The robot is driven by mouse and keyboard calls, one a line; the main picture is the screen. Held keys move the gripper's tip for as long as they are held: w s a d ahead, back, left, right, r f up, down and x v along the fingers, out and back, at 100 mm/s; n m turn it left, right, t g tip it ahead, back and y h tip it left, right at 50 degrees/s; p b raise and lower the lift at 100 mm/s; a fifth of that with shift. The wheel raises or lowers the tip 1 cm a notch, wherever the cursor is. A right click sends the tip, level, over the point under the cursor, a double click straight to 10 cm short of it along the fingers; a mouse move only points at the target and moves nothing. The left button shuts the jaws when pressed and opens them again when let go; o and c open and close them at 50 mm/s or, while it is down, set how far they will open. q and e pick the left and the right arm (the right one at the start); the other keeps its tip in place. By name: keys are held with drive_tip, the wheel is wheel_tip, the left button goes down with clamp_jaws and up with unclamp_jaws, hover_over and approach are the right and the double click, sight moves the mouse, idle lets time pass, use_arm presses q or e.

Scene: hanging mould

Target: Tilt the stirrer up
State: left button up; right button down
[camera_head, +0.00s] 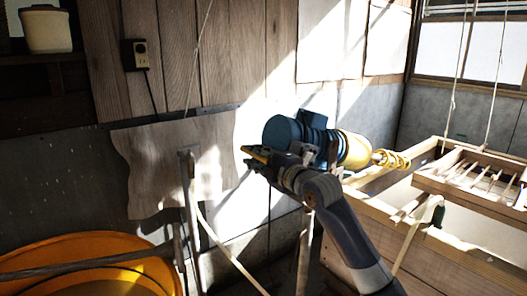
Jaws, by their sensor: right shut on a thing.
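The stirrer (285,131) has a blue ribbed motor body, a yellow section to its right and a yellow coil-like end at the far right. It lies close to level, its right end slightly lower, in front of the pale wall. My right gripper (256,156) is at the stirrer's left end, just below the blue body, and is shut on part of it. The exact grip point is dark and hard to make out. My right arm comes up from the bottom right and hides part of the stirrer's underside. My left gripper is not in view.
A wooden vat (452,262) with a hanging slatted wooden frame (466,184) stands on the right. An orange tub (60,247) is at the bottom left. A wooden post (188,205) and a wavy-edged board (150,165) stand left of the gripper. Cords hang from above.

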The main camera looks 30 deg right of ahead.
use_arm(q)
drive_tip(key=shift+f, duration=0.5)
use_arm(e)
drive_tip(key=shift+a+f+n, duration=0.2)
drive_tip(key=shift+f+n, duration=0.05)
drive_tip(key=shift+f, duration=0.35)
drive_tip(key=shift+a+f+n, duration=0.15)
drive_tip(key=shift+f+n, duration=0.1)
drive_tip(key=shift+f, duration=0.35)
drive_tip(key=c, duration=1.5)
unclamp_jaws()
drive_tip(key=shift+d, duration=0.1)
drive_tip(key=shift+r, duration=0.15)
drive_tip(key=shift+s, duration=0.15)
drive_tip(key=s, duration=0.8)
drive_tip(key=s+d, duration=0.1)
drive_tip(key=s, duration=0.2)
drive_tip(key=shift+s, duration=0.4)
